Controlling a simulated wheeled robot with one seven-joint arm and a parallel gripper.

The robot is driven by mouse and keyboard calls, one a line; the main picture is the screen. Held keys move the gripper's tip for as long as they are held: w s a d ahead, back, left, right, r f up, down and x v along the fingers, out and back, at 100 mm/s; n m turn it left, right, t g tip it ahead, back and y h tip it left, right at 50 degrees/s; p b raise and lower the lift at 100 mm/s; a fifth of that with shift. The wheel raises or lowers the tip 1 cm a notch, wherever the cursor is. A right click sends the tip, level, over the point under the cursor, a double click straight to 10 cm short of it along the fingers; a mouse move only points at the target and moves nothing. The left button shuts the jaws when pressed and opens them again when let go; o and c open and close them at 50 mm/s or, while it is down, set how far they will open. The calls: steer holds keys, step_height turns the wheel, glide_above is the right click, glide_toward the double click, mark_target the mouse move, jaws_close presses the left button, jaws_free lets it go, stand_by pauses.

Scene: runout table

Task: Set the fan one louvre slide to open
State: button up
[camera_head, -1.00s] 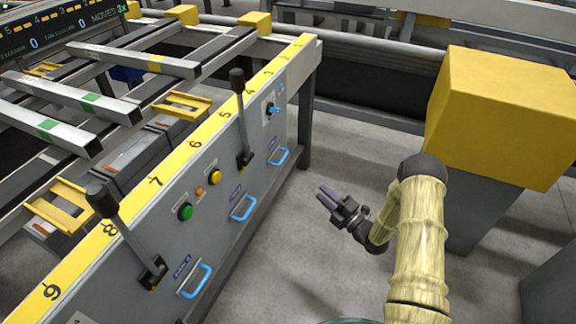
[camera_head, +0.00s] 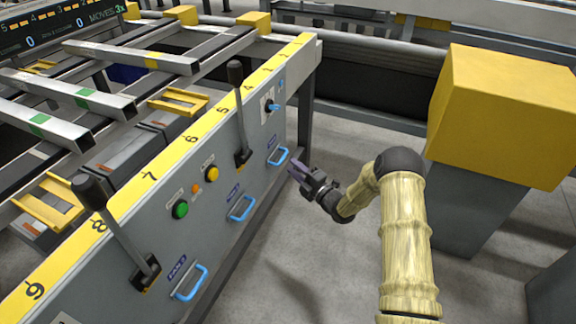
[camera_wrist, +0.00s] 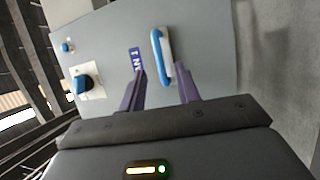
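The fan one louvre slide shows as a small blue handle (camera_head: 278,155) low on the far part of the grey panel. In the wrist view the blue handle (camera_wrist: 158,55) stands beside a blue label (camera_wrist: 136,61), seen turned, that seems to end in 1. My gripper (camera_head: 294,167) is just to the right of this handle in the head view. In the wrist view my gripper (camera_wrist: 160,73) has its two purple fingers apart, with the lower end of the handle between them in the picture. I cannot tell whether they touch it.
Two similar blue handles, a middle one (camera_head: 241,208) and a near one (camera_head: 190,282), sit along the panel. Black levers (camera_head: 238,110), a green button (camera_head: 180,209) and a blue rotary knob (camera_head: 272,107) are also there. A yellow block (camera_head: 500,115) on a grey pedestal stands right.

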steer(key=x, duration=0.4)
steer(key=shift+b, duration=0.4)
jaws_close()
